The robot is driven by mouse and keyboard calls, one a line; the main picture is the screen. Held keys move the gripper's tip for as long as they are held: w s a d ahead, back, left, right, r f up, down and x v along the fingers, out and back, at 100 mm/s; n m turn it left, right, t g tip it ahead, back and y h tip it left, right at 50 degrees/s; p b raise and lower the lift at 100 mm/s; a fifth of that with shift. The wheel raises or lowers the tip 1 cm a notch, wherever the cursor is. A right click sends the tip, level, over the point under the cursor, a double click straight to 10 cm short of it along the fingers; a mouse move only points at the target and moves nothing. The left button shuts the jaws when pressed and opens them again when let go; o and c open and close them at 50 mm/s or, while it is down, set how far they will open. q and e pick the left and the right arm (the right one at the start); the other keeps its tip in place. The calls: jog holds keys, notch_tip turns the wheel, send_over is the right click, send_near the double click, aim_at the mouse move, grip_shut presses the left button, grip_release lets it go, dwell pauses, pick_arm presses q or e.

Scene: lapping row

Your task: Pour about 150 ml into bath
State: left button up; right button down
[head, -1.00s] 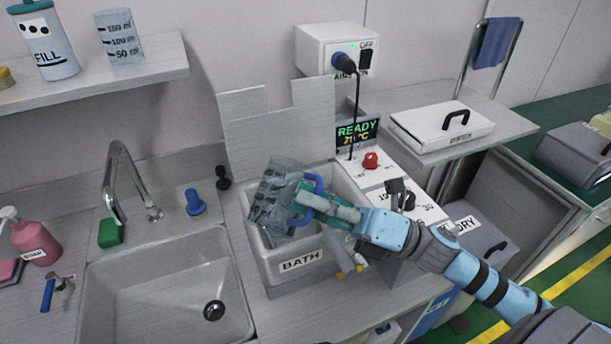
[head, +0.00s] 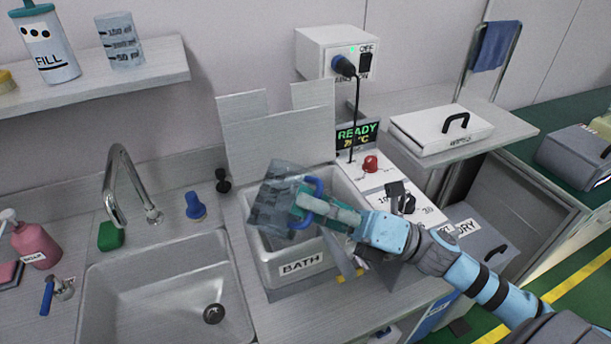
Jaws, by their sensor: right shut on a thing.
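A grey bath (head: 262,262) labelled BATH is set in the counter right of the sink. My right gripper (head: 308,208) is shut on the blue handle of a clear measuring jug (head: 270,200). The gripper holds the jug above the bath, tilted with its mouth to the left. I cannot make out a stream or the liquid level in the jug. The gripper and jug hide part of the bath's inside. A display (head: 357,134) behind the bath reads READY with a temperature. My left gripper is not in view.
A sink (head: 165,300) with a tap (head: 124,185) lies left of the bath. A panel with a red knob (head: 370,164) stands right of it. A raised lid (head: 280,132) stands behind. A graduated beaker (head: 121,42) and FILL bottle (head: 46,45) stand on the shelf.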

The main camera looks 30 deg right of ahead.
dwell(0.6)
jog(key=s+a+f+n+g+h, duration=0.2)
jog(key=s+a+f+n+g, duration=0.1)
jog(key=n, duration=0.9)
jog(key=shift+s+a+f+g+h, duration=0.35)
jog(key=shift+a+f+g, duration=0.3)
jog(key=shift+g, duration=0.35)
dwell(0.5)
